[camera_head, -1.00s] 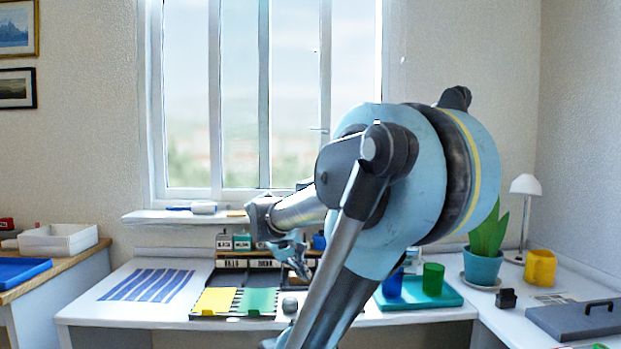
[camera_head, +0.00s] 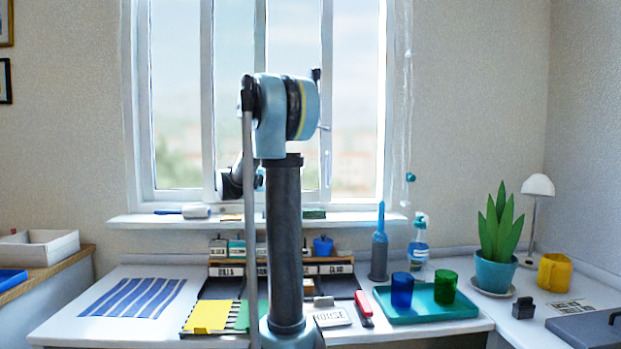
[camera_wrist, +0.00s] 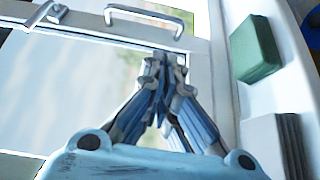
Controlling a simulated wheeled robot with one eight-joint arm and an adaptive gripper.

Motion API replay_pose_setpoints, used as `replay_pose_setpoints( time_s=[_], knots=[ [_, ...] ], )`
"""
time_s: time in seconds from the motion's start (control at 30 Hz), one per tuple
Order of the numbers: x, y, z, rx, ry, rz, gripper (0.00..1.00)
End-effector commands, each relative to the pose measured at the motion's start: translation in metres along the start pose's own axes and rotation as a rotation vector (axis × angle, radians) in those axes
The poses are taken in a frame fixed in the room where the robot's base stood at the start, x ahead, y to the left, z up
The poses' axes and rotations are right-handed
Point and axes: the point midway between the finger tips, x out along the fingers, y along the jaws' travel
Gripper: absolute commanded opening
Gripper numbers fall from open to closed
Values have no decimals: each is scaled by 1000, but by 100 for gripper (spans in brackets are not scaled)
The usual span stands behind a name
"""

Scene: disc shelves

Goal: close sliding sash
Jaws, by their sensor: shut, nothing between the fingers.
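The white-framed sliding window (camera_head: 205,100) stands at the back in the head view, with several upright frame members and glass between them. A small lever (camera_head: 323,128) sticks out on an upright right of my arm. In the wrist view a white bow handle (camera_wrist: 145,20) is fixed to a white sash member (camera_wrist: 100,30), with a latch-like fitting (camera_wrist: 45,16) to its left. My gripper (camera_wrist: 165,62) is shut and empty in front of the glass, its tips apart from the handle in the picture; contact with the frame cannot be told. In the head view my arm hides part of the sash.
A green block (camera_wrist: 257,48) and a grey ribbed block (camera_wrist: 278,142) lie on the sill beside my gripper. The desk below holds a teal tray (camera_head: 425,312) with cups, a blue bottle (camera_head: 379,250) and a spray bottle (camera_head: 418,245). A cord (camera_head: 407,90) hangs right of the window.

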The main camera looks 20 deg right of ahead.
Motion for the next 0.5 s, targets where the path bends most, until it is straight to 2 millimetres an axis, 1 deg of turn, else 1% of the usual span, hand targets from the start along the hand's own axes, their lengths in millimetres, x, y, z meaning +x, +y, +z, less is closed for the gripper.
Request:
replay_pose_setpoints(
  time_s=[0.03, 0.1, 0.27, 0.37, 0.5],
  knots=[
    [0, 3, -6, -3, 1, 18, 0],
    [0, 6, -12, -7, 4, 35, 0],
    [4, 8, -16, -9, 7, 46, 0],
    [14, 9, -18, -9, 10, 45, 0],
    [34, 10, -19, -9, 12, 45, 0]
  ],
)
